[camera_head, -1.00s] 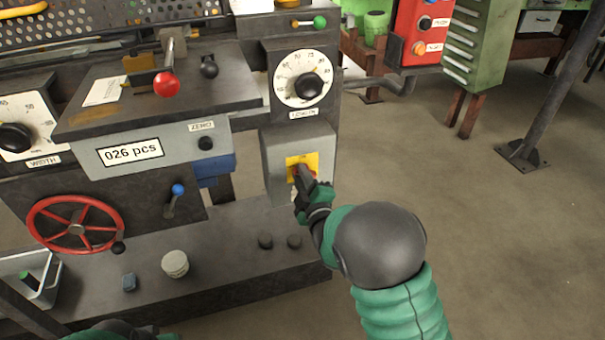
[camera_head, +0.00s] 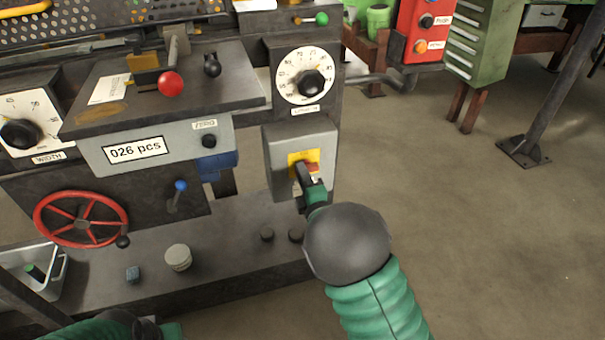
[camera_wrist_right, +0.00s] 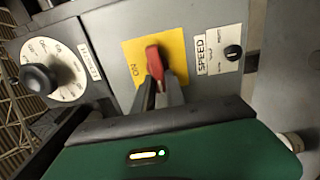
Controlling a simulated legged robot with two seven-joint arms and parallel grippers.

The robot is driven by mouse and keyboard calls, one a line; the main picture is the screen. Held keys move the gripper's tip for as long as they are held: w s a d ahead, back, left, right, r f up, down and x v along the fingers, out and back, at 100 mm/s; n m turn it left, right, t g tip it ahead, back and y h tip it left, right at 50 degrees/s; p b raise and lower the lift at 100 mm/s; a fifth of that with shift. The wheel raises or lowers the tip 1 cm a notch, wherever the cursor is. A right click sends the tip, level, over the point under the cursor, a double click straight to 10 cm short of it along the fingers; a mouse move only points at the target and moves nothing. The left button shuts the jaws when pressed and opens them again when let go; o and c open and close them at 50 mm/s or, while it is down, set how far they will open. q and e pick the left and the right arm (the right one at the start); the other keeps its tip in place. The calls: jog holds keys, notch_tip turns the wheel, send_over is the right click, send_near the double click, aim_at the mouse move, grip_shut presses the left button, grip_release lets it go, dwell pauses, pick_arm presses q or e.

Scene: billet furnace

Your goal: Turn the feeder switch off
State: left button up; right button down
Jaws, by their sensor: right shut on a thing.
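The feeder switch is a red rotary handle (camera_wrist_right: 154,64) on a yellow plate (camera_wrist_right: 174,52), set in the front of a grey box (camera_head: 286,150) on the machine. The word ON is readable on the plate in the right wrist view. My right gripper (camera_head: 304,172) is at the switch, and its fingers (camera_wrist_right: 160,92) are shut on the red handle. In the head view the fingers and hand hide much of the handle. My left arm (camera_head: 110,328) shows only at the bottom left edge; its gripper cannot be made out.
A length dial (camera_head: 304,77) sits above the box. A SPEED knob (camera_wrist_right: 233,52) is beside the plate in the wrist view. A red handwheel (camera_head: 80,219), a blue-tipped lever (camera_head: 180,186) and a counter panel (camera_head: 137,150) are to the left. Open floor lies to the right.

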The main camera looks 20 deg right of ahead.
jog(key=shift+s+a+f, duration=0.15)
jog(key=shift+a+f, duration=0.1)
jog(key=shift+f, duration=0.15)
jog(key=c, duration=1.5)
grip_release()
jog(key=shift+o, duration=0.6)
jog(key=shift+r, duration=0.2)
jog(key=shift+d, duration=0.1)
jog(key=s+p, duration=1)
jog(key=s, duration=0.6)
jog(key=shift+s+d+p, duration=0.25)
jog(key=shift+s+p, duration=0.1)
jog(key=shift+p, duration=0.05)
